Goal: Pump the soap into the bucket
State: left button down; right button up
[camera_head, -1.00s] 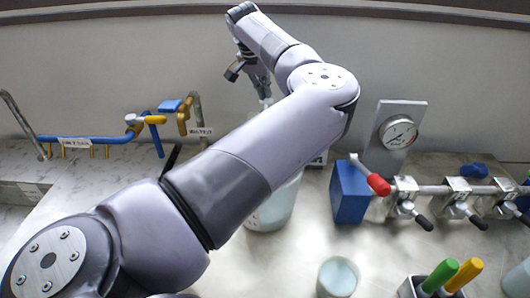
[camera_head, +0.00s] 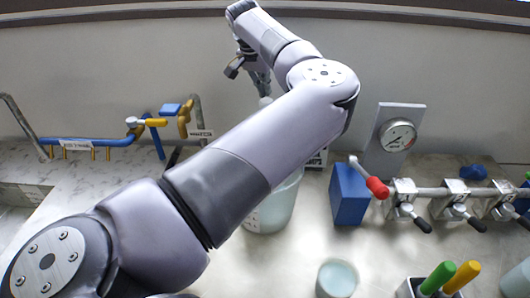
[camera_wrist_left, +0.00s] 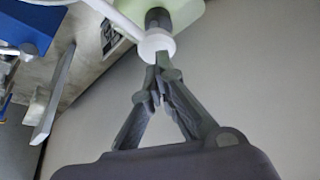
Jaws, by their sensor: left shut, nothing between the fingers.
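My left gripper (camera_head: 262,88) is shut with nothing between its fingers. In the left wrist view its fingertips (camera_wrist_left: 160,68) are at the white pump head (camera_wrist_left: 157,45), seemingly touching it. A white spout runs off to the upper left, and the pale green soap bottle (camera_wrist_left: 188,9) shows at the top edge. In the head view the pump top (camera_head: 265,101) shows just under the gripper, and my arm hides the bottle below. A pale, tapered container (camera_head: 276,208), which looks like the bucket, is partly hidden behind my forearm. My right gripper is not in view.
A blue block (camera_head: 349,195), a red-tipped lever (camera_head: 377,187) and a gauge (camera_head: 397,135) stand right of my arm. A clamp rail runs further right. A small cup (camera_head: 337,278) and a holder with green and yellow handles (camera_head: 438,278) are in front. Blue pipework (camera_head: 95,141) is at left.

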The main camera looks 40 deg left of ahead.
aim_at(266, 101)
pick_arm(q)
jog(key=shift+f, duration=0.2)
jog(key=shift+f+b, duration=1.3)
jog(key=shift+f, duration=0.35)
jog(key=shift+r, duration=0.25)
jog(key=shift+r+p, duration=1.15)
jog(key=shift+r, duration=0.5)
jog(key=shift+f, duration=0.15)
